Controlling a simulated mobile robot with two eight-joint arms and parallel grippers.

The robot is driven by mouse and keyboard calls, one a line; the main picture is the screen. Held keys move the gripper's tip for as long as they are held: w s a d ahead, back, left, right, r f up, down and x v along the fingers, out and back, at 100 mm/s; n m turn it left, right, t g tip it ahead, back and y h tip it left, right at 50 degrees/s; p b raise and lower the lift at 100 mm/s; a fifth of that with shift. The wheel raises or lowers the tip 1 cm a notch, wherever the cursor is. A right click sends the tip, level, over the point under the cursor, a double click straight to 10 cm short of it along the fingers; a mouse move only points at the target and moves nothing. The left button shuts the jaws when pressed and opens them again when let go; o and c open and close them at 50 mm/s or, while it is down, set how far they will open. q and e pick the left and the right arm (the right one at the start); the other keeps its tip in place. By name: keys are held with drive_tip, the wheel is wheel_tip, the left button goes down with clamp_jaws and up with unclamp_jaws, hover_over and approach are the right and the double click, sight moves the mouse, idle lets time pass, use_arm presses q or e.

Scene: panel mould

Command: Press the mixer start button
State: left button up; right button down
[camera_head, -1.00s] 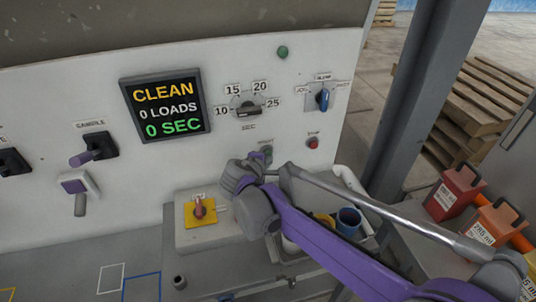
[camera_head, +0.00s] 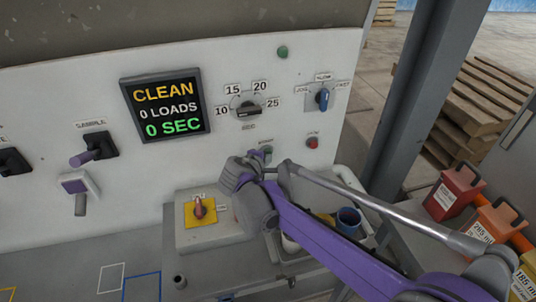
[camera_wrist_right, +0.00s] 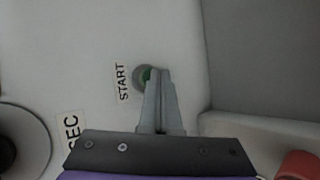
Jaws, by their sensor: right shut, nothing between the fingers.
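The green start button (camera_head: 267,151) is on the white panel under its START label, left of the red stop button (camera_head: 313,143). In the right wrist view the start button (camera_wrist_right: 143,75) shows beside the word START, its right part covered by my fingertips. My right gripper (camera_head: 257,154) is shut and empty, with its tips at the start button. I cannot tell whether they touch it. The closed fingers also show in the right wrist view (camera_wrist_right: 158,75). My left gripper is out of view.
A timer dial (camera_head: 248,106) and a blue selector (camera_head: 323,97) are above the buttons. A red switch on a yellow plate (camera_head: 200,210) is below left. A blue cup (camera_head: 348,220) stands below right. The display (camera_head: 165,105) reads CLEAN, 0 LOADS, 0 SEC.

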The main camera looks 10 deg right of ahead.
drive_tip(key=shift+w, duration=0.15)
idle(0.4)
drive_tip(key=shift+s, duration=0.9)
drive_tip(key=s, duration=0.5)
drive_tip(key=shift+d, duration=0.1)
idle(0.6)
